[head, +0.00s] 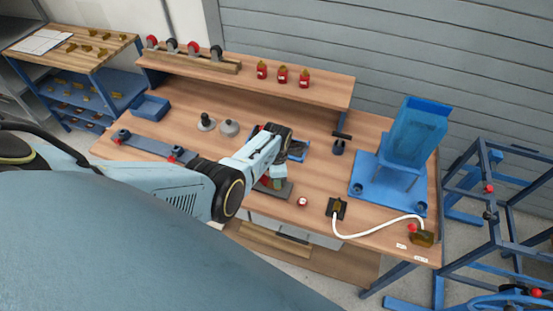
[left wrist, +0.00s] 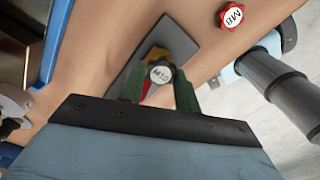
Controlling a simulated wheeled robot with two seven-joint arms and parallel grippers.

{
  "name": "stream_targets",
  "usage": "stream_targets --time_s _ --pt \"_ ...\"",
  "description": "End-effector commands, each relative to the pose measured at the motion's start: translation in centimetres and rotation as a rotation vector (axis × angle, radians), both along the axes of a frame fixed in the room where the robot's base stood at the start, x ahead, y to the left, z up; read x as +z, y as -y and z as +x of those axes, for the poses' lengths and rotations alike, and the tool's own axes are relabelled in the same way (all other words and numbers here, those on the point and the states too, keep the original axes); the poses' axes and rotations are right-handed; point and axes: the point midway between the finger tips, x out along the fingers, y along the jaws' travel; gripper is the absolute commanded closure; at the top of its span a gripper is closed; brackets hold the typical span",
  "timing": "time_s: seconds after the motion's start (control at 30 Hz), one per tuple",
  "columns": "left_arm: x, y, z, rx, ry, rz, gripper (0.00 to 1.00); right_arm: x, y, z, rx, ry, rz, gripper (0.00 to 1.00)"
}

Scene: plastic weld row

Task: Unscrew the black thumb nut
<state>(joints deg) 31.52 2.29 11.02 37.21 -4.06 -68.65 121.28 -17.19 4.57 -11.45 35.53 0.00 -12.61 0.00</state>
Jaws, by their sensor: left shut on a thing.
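The black thumb nut (left wrist: 160,74), with a white top marked M10, is between my left gripper's fingers in the left wrist view. My left gripper (left wrist: 158,92) is shut on it, one green finger on each side. A yellow and red part shows just beneath the nut. Below is a dark grey plate (left wrist: 183,42), lying on the wooden table. In the head view my left gripper (head: 277,177) points down over the same plate (head: 282,191) and hides the nut. How far the nut is turned cannot be told. My right gripper is in neither view.
A red M8 knob (left wrist: 232,14) lies on the table near the plate; it also shows in the head view (head: 302,202). To the right are a black block with a white cable (head: 345,228) and a blue fixture (head: 415,135). A shelf with red bottles (head: 282,75) stands behind.

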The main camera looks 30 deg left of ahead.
Motion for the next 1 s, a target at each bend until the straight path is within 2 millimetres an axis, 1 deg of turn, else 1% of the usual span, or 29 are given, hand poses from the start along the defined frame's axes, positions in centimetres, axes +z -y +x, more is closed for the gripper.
stream_targets --time_s 0.1,0.6,1.0 --pt "0.5 0.0 -0.2 0.000 0.001 0.001 0.88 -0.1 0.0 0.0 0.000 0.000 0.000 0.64" --pt "2.7 0.0 -0.1 -0.001 0.000 0.000 0.88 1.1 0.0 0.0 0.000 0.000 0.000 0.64" --pt "3.0 0.0 -0.2 -0.001 -0.001 0.001 0.88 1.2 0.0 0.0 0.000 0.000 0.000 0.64"
